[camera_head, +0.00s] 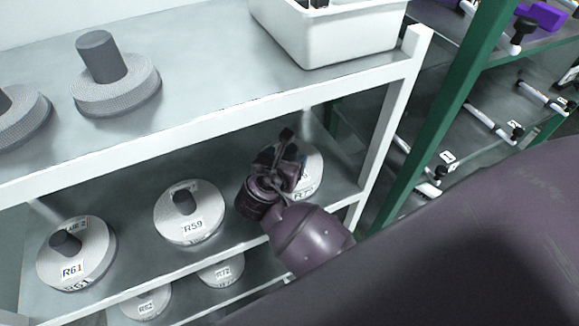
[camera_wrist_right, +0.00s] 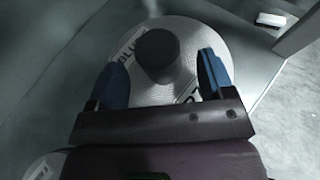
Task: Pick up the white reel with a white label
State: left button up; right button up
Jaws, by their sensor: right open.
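White reels with white labels and grey cores stand on the middle shelf: one marked R61 (camera_head: 92,240), one marked R59 (camera_head: 208,230), and one at the right (camera_head: 316,170), partly hidden behind my right gripper (camera_head: 278,163). In the right wrist view, my right gripper (camera_wrist_right: 161,58) is open, its two blue fingers on either side of the dark core of a white reel (camera_wrist_right: 187,32). Labels on that reel are partly covered by the fingers. Whether the fingers touch the core cannot be told. My left gripper is not in view.
The white-edged upper shelf (camera_head: 215,55) lies above, holding grey reels (camera_head: 118,92) and a white bin (camera_head: 345,38). More reels (camera_head: 222,272) are on the shelf below. A white post (camera_head: 392,125) and a green post (camera_head: 440,140) stand at the right.

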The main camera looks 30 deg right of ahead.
jog(key=shift+x, duration=1.6)
grip_shut()
